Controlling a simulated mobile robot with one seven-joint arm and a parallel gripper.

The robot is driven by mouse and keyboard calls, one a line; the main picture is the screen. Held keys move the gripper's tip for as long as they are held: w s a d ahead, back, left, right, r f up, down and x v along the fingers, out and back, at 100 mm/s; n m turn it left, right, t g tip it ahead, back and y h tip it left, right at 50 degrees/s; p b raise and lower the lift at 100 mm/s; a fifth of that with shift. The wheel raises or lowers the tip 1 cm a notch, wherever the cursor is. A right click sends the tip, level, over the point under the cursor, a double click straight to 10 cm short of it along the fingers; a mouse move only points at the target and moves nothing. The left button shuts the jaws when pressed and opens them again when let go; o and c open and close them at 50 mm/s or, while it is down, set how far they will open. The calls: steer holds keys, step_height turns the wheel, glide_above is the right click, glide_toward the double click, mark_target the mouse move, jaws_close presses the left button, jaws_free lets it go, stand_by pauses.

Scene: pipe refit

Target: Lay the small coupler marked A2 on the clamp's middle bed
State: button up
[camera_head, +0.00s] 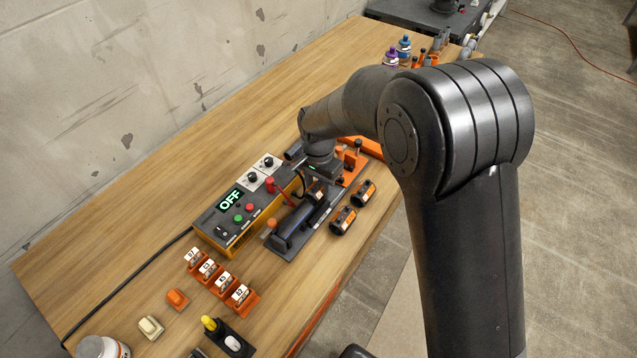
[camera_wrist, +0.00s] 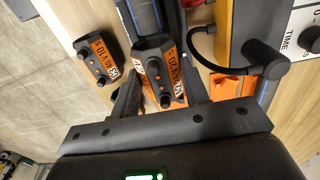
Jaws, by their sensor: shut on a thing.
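The clamp (camera_head: 289,241) is a dark fixture in the head view, with a dark bar along it and a red-handled lever (camera_head: 271,184). My gripper (camera_head: 319,177) is over its far end, pointing down. In the wrist view, my gripper (camera_wrist: 160,92) is shut on a small black coupler (camera_wrist: 158,66) with an orange label and two raised knobs. The label's print is upside down, and I cannot confirm A2 on it. The coupler lines up with the dark bar. I cannot tell whether it touches the bed, and the gripper hides much of the middle bed.
Two similar couplers (camera_head: 343,220) (camera_head: 365,192) lie right of the clamp; one shows in the wrist view (camera_wrist: 97,55). A control box (camera_head: 232,222) reading OFF stands close at left. Orange holders with white tags (camera_head: 222,281) sit nearer. Bare wood lies at far left.

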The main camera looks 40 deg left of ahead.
steer(key=shift+f, duration=0.1)
steer(key=shift+f, duration=0.75)
steer(key=shift+f, duration=0.35)
stand_by(0.5)
steer(key=o, duration=1.2)
steer(key=shift+c, duration=0.2)
steer(key=shift+r, duration=0.1)
steer(key=shift+r, duration=3.7)
